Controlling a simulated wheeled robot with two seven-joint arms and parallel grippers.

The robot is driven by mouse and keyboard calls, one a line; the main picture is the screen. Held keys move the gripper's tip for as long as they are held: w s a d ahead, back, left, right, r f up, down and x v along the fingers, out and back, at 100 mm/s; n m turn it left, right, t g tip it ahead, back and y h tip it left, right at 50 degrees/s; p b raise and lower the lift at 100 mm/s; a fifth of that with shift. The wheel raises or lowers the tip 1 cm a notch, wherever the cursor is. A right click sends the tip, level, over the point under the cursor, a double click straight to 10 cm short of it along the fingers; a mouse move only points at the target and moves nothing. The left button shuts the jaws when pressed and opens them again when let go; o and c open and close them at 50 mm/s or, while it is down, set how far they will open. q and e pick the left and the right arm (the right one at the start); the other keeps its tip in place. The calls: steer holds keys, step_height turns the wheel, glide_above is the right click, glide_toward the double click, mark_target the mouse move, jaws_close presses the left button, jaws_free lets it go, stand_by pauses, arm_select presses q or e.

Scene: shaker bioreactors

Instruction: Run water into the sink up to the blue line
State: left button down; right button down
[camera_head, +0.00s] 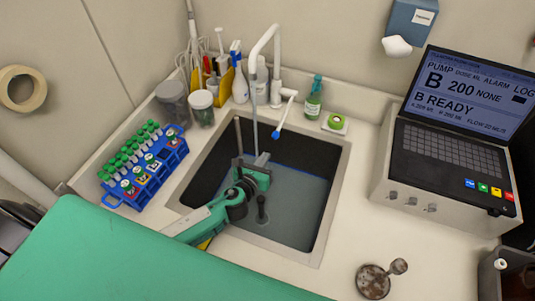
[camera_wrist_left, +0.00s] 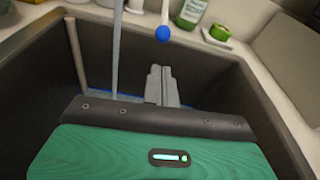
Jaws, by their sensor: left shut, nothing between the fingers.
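The sink (camera_head: 334,190) is a dark basin with a pale rim, holding greyish water (camera_head: 290,210). A thin blue line (camera_head: 312,174) runs along its back wall, close to the water's edge; the exact gap is hard to tell. The white tap (camera_head: 258,44) arches over the sink, and a pale stream (camera_head: 255,115) hangs below its spout. Its lever (camera_head: 283,114) has a blue tip, also in the left wrist view (camera_wrist_left: 162,34). My left gripper (camera_head: 262,159) is shut and empty over the sink, below and left of the lever, apart from it. My right gripper is not in view.
A brown rod (camera_head: 238,135) stands in the sink's back left corner. A dark stick-like piece (camera_head: 262,208) stands in the water. A blue tube rack (camera_head: 150,172) is left, a green bottle (camera_head: 314,100) behind, a pump console (camera_head: 440,160) right. The counter front right holds a stained metal piece (camera_head: 374,281).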

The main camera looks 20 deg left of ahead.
arm_select(q)
steer(key=p+x, duration=0.1)
steer(key=x, duration=0.7)
steer(key=shift+w, duration=0.35)
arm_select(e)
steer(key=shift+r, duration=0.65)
arm_select(q)
steer(key=shift+f, duration=0.1)
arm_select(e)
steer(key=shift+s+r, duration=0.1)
